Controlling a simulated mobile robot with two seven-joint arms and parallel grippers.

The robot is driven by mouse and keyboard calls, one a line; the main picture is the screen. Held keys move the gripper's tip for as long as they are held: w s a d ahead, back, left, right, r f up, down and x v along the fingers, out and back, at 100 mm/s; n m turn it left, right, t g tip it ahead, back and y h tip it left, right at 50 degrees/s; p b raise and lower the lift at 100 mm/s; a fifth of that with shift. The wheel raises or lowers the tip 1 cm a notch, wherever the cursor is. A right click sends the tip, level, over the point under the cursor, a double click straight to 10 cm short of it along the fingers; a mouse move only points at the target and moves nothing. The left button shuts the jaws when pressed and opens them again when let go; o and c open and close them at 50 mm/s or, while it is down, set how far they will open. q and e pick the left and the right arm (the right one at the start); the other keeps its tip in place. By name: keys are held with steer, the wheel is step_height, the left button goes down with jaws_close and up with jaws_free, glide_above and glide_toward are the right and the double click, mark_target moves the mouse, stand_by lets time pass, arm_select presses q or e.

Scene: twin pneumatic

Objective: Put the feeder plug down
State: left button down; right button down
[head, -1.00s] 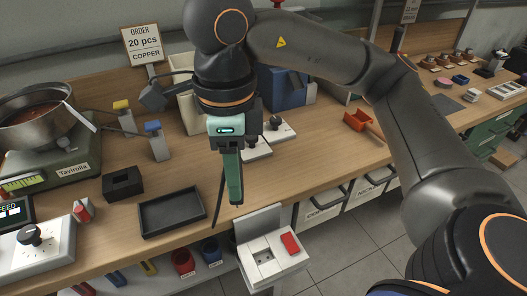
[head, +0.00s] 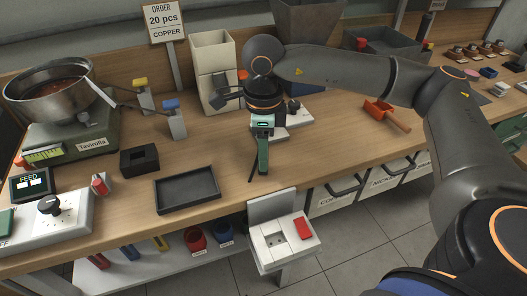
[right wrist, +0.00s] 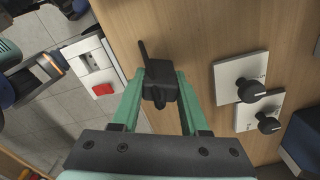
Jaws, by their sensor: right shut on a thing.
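The feeder plug (right wrist: 160,84) is a black block with a thin dark lead, seen in the right wrist view between the two green fingers. My right gripper (head: 262,172) is shut on it and points down over the front part of the wooden bench, right of the black tray. In the head view the fingers largely hide the plug, and a thin dark strip shows beside them. I cannot tell whether the plug touches the bench. My left gripper is not in view.
A white socket box (head: 275,241) with a red switch (head: 304,228) sits at the bench's front edge, close by. The black tray (head: 187,207) and a black block (head: 140,160) lie left. Two knob plates (right wrist: 240,90) stand behind the gripper.

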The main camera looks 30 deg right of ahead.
steer(key=shift+f, duration=0.25)
steer(key=shift+f, duration=0.15)
steer(key=shift+c, duration=2.1)
jaws_free()
step_height(320, 180, up, 13)
steer(key=shift+f+p, duration=0.15)
steer(key=shift+p, duration=0.3)
